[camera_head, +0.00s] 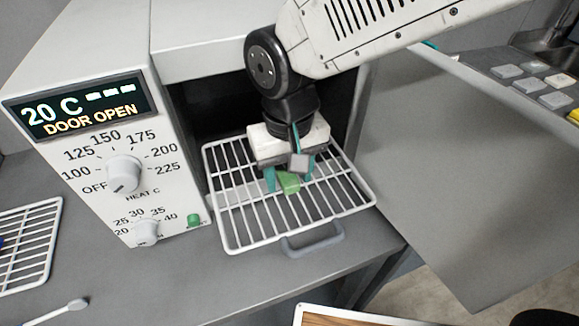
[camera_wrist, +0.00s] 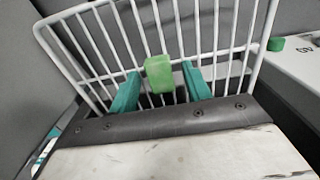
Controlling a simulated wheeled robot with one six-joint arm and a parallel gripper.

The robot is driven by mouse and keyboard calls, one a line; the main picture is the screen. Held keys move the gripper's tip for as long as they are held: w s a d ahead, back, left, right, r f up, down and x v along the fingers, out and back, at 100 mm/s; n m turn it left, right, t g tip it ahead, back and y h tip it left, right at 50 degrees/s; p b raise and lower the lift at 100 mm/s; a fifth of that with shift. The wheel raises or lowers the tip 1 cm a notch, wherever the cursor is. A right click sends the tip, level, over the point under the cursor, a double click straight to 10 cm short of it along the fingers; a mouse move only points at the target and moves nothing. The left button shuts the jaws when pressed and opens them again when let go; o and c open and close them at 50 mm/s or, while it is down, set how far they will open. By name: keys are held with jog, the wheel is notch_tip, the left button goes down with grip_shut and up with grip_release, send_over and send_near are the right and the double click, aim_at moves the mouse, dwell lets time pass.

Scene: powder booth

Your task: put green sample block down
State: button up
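The green sample block (camera_head: 289,183) sits on the white wire rack (camera_head: 232,243), at about the middle of it. My gripper (camera_head: 288,179) is above the rack, pointing down, with its teal fingers on either side of the block. In the wrist view, the block (camera_wrist: 158,73) shows between the spread fingertips (camera_wrist: 160,80), with a gap on each side. The gripper is open. The block's underside is hidden, so its contact with the bars is hard to make out.
The oven (camera_head: 100,110) has its door open, and its display reads 20 C and DOOR OPEN. The rack, with a grey handle (camera_head: 312,243), sticks out of it. A second rack (camera_head: 28,240) and a white-headed tool (camera_head: 75,305) lie on the bench at left. A grey panel is at right.

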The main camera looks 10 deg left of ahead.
aim_at(289, 178)
notch_tip(289, 178, up, 12)
jog(key=shift+r, duration=0.2)
dwell(0.4)
dwell(1.1)
